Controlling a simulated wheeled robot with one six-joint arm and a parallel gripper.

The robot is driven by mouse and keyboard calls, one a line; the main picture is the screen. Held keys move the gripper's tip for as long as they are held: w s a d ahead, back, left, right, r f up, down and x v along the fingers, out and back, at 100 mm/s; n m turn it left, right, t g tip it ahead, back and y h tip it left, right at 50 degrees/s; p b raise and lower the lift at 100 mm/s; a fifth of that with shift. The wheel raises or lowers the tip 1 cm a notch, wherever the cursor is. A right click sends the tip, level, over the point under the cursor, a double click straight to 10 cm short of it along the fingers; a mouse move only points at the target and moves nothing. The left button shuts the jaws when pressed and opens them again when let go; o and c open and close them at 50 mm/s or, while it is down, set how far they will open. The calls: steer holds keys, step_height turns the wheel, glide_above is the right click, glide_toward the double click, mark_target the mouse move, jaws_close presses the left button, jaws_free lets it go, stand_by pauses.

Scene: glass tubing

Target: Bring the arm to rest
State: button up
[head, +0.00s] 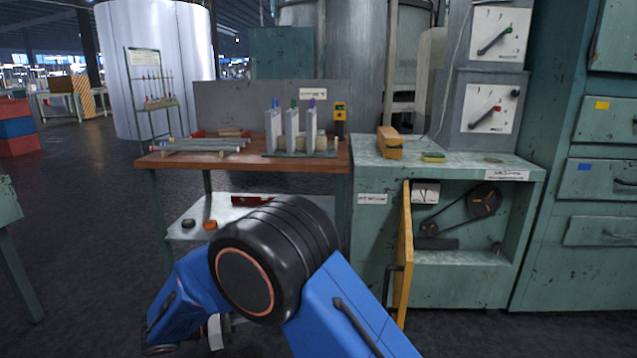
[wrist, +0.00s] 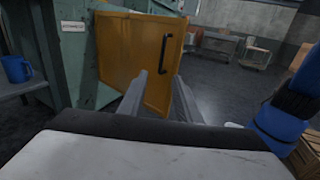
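My gripper (wrist: 170,78) shows in the wrist view with its two grey fingers apart and nothing between them. In the head view my bent blue arm and its black joint fill the lower middle, and the gripper cannot be made out clearly there. The yellow door (wrist: 135,55) of the green cabinet stands ahead of the fingers in the wrist view, with a black handle. I cannot tell how far the fingers are from it. In the head view the same door (head: 405,255) is swung open, seen nearly edge-on beside my forearm.
The green cabinet (head: 450,172) has a belt and pulleys in its open bay. A wooden bench (head: 190,160) holds glass tubes and a rack (head: 295,135). A blue mug (wrist: 18,70) sits at the left in the wrist view. Open floor (head: 80,230) lies to the left.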

steer(key=s+d+r+m+g+y, duration=0.1)
steer(key=d+r+m+g+y, duration=0.15)
steer(key=d, duration=0.75)
steer(key=s+d+r+m+g+y, duration=0.2)
steer(key=d+r+m+y, duration=0.1)
steer(key=d, duration=0.6)
steer(key=s+d+r+m+g+y, duration=0.1)
steer(key=d+r+m+g+y, duration=0.15)
steer(key=d, duration=0.75)
steer(key=s+d+m+t+y, duration=0.2)
steer(key=s+d+m+y, duration=0.2)
steer(key=s, duration=0.5)
steer(key=s+d+m+t+y, duration=0.3)
steer(key=s+d+m+y, duration=0.2)
steer(key=s+m, duration=0.5)
steer(key=d, duration=0.2)
steer(key=shift+s+d+t, duration=0.2)
steer(key=shift+d+t, duration=0.1)
steer(key=shift+d, duration=0.1)
steer(key=shift+r, duration=0.1)
